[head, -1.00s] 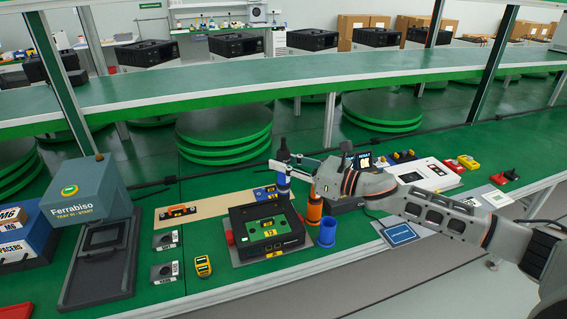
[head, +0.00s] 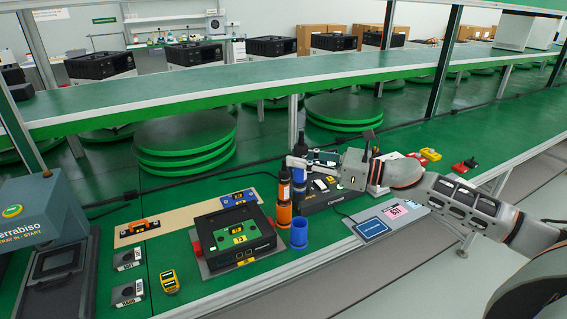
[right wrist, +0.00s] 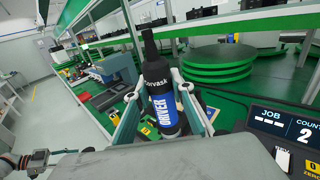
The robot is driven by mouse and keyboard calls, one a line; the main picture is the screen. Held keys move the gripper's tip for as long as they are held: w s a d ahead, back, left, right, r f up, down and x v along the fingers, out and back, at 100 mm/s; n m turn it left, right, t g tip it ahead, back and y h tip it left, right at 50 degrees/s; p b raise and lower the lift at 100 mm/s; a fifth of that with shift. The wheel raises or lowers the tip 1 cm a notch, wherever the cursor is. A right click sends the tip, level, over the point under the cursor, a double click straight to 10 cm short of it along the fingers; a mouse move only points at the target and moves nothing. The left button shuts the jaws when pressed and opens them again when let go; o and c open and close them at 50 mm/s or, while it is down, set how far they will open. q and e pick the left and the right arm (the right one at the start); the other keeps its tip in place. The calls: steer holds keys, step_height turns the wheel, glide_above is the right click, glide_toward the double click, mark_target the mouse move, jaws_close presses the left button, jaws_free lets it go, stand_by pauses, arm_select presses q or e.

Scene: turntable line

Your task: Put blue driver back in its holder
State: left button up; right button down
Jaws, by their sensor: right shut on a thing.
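The blue driver (head: 299,176), with a black top and a blue body, is upright in my right gripper (head: 300,163). In the right wrist view the blue driver (right wrist: 165,113) stands between the two fingers (right wrist: 163,118), its label reading DRIVER. In the head view it hangs above the blue cup-shaped holder (head: 299,234), apart from it. The holder's opening faces up and looks empty. An orange driver (head: 284,190) stands in an orange holder (head: 284,214), just left of the blue driver in the picture.
A black fixture with a green board (head: 238,234) lies left of the blue holder. A black counter unit (head: 322,192) stands behind, right of the drivers. A blue-screened pad (head: 371,228) lies to the right. Bare green bench shows in front of the fixture.

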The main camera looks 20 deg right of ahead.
mark_target(301, 182)
steer(key=shift+s+d, duration=0.15)
steer(key=shift+d, duration=0.05)
arm_select(q)
steer(key=shift+s+f+b, duration=0.15)
steer(key=shift+f+b, duration=0.6)
steer(key=shift+f, duration=0.2)
arm_select(e)
steer(key=shift+f, duration=1.4)
arm_select(q)
steer(key=shift+f, duration=0.15)
arm_select(e)
steer(key=shift+f, duration=0.1)
arm_select(q)
steer(key=shift+s+f+b, duration=0.1)
steer(key=shift+f+b, duration=0.2)
steer(key=shift+b, duration=0.05)
arm_select(e)
steer(key=shift+f, duration=0.15)
arm_select(q)
steer(key=shift+f, duration=0.15)
arm_select(e)
steer(key=shift+f, duration=0.1)
